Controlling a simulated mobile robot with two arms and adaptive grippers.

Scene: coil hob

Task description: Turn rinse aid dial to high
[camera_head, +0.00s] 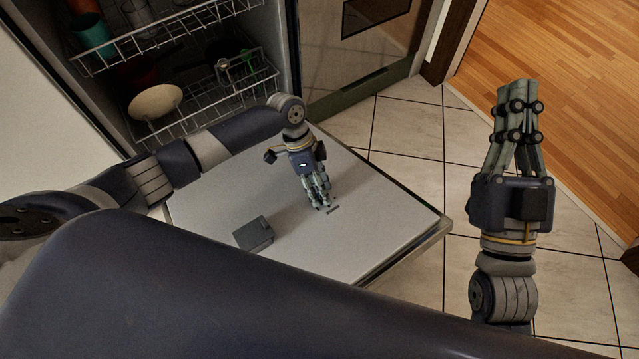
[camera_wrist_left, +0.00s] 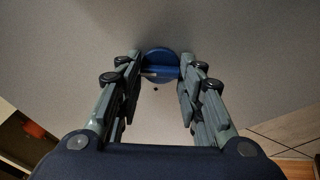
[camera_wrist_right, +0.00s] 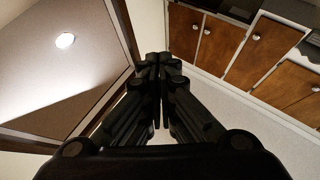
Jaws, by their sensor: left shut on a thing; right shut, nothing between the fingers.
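The rinse aid dial (camera_wrist_left: 160,60) shows in the left wrist view as a round blue knob with a raised bar across it, set in the light grey inner face of the dishwasher door (camera_head: 215,215). My left gripper (camera_head: 322,203) points down at the door, its fingers closed on both sides of the dial. In the head view the fingers hide the dial; small dark marks show on the door beside the fingertips. The dial's setting cannot be read. My right gripper (camera_head: 517,88) is shut and empty, raised over the floor at the right; its closed fingers also show in the right wrist view (camera_wrist_right: 160,65).
The dishwasher door lies open and flat. Tiled floor (camera_head: 410,130) is clear at the right.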

